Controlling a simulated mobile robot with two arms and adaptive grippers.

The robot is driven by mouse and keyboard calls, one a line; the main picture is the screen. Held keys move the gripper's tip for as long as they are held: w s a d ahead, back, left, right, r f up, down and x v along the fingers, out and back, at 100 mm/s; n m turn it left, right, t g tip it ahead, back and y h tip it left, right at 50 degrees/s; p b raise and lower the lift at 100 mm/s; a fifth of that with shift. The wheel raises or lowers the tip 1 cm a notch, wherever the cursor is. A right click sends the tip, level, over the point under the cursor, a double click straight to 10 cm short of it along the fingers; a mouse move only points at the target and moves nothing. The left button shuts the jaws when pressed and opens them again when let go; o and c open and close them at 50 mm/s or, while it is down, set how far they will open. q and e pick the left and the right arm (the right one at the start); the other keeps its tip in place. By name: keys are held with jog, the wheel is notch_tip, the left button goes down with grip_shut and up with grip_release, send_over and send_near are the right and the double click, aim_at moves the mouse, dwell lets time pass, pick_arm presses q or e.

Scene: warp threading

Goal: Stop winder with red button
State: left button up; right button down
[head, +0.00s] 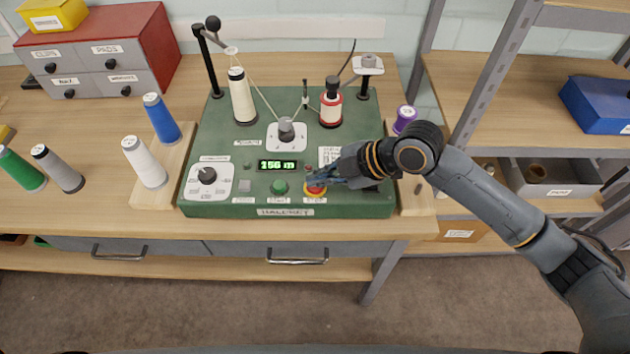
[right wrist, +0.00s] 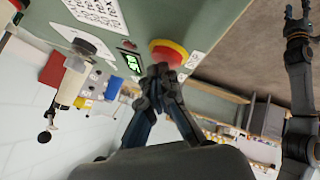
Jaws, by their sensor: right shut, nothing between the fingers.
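The red button (head: 315,190) sits on a yellow ring at the front of the green winder (head: 235,213). In the right wrist view, the red button (right wrist: 166,55) is just beyond my fingertips. My right gripper (head: 317,181) is shut and empty, and its tips cover part of the button. I cannot tell whether they touch it. The tips also show in the right wrist view (right wrist: 158,70). The green display (head: 277,165) seems to read 156 m. My left gripper (right wrist: 297,14) is out of the head view; in the right wrist view it looks open, away from the winder.
A green button (head: 279,187) is left of the red one, and a dial (head: 207,176) further left. A cream cone (head: 241,97) and a red-and-white spool (head: 331,103) stand on the winder. White (head: 146,163) and blue (head: 161,119) cones stand to its left.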

jog(key=shift+r+p, duration=0.8)
jog(key=shift+r, duration=0.05)
jog(key=shift+r, duration=0.1)
notch_tip(320, 180, up, 5)
jog(key=p, duration=0.4)
dwell(0.6)
